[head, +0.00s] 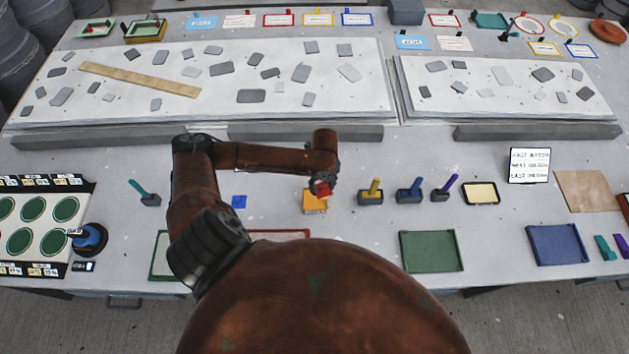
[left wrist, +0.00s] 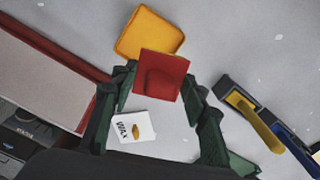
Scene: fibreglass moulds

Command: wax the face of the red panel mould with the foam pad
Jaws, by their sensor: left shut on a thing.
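My left gripper (head: 322,188) is shut on a red square pad (left wrist: 161,75) with a raised grip, seen between its green fingers in the left wrist view. The pad is over or at the near edge of a yellow tray (left wrist: 150,32), which also shows in the head view (head: 314,205). I cannot tell whether they touch. The red panel mould (left wrist: 45,75) has a pale face and red rim, left of the gripper. In the head view my arm and body hide most of it; a strip of its rim (head: 285,233) shows. My right gripper is not in view.
A white wax card (left wrist: 133,126) lies by the fingers. Yellow (head: 371,192), blue (head: 409,191) and purple (head: 446,188) handled tools stand in holders to the right. Green (head: 431,252) and blue (head: 557,245) moulds lie further right. A sign (head: 529,165) stands behind them.

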